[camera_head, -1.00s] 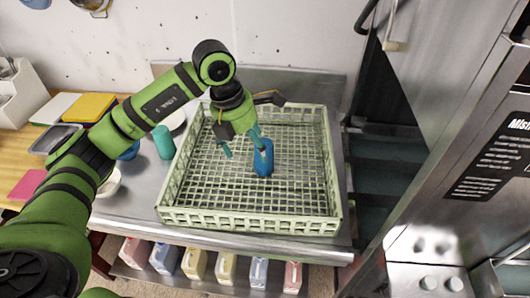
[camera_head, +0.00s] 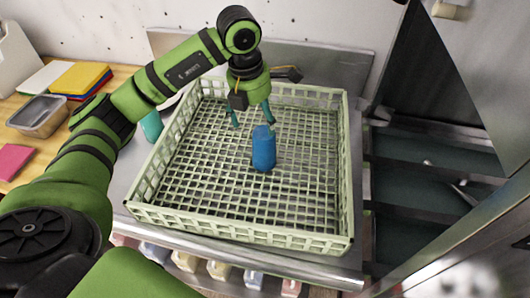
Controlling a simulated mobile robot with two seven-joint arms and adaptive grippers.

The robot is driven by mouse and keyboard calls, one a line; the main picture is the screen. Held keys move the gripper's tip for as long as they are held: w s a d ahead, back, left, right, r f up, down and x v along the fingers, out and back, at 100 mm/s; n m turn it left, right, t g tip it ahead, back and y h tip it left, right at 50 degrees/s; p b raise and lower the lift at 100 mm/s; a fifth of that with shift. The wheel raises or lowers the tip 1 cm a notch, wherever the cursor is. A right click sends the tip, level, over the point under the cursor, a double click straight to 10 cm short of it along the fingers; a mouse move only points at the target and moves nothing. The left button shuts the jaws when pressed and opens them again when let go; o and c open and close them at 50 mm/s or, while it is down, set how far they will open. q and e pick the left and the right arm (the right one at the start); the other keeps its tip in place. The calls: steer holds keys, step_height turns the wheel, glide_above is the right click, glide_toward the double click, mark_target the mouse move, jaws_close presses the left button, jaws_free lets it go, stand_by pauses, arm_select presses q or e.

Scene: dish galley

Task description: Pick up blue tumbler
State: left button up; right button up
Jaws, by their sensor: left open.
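The blue tumbler (camera_head: 263,149) stands upright inside the pale green dish rack (camera_head: 343,190), near its middle. My left gripper (camera_head: 252,116) hangs over the rack, just behind and above the tumbler in the picture. Its teal fingers are apart and nothing is between them. One fingertip shows close to the tumbler's top, and I cannot tell whether they touch. My right gripper is not in view.
The rack stands on a steel counter (camera_head: 352,262) and its walls surround the tumbler. A teal cup (camera_head: 152,126) is left of the rack. A metal pan (camera_head: 40,115), coloured boards (camera_head: 80,78) and a pink block (camera_head: 13,160) lie on the wooden top at left.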

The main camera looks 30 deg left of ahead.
mark_target(264, 133)
arm_select(q)
steer(key=shift+f, duration=0.6)
steer(key=shift+w+f, duration=0.2)
steer(key=shift+f, duration=0.1)
steer(key=f+p, duration=0.2)
steer(key=f, duration=0.1)
steer(key=w+d+f+p, duration=0.1)
steer(key=f, duration=0.1)
steer(key=shift+w+p, duration=0.1)
steer(key=shift+p, duration=0.25)
steer(key=shift+w+f, duration=0.15)
steer(key=shift+f, duration=0.45)
steer(key=shift+a, duration=0.1)
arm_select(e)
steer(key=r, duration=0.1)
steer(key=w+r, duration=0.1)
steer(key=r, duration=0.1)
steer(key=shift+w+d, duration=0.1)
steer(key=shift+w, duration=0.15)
arm_select(q)
steer(key=c, duration=1.2)
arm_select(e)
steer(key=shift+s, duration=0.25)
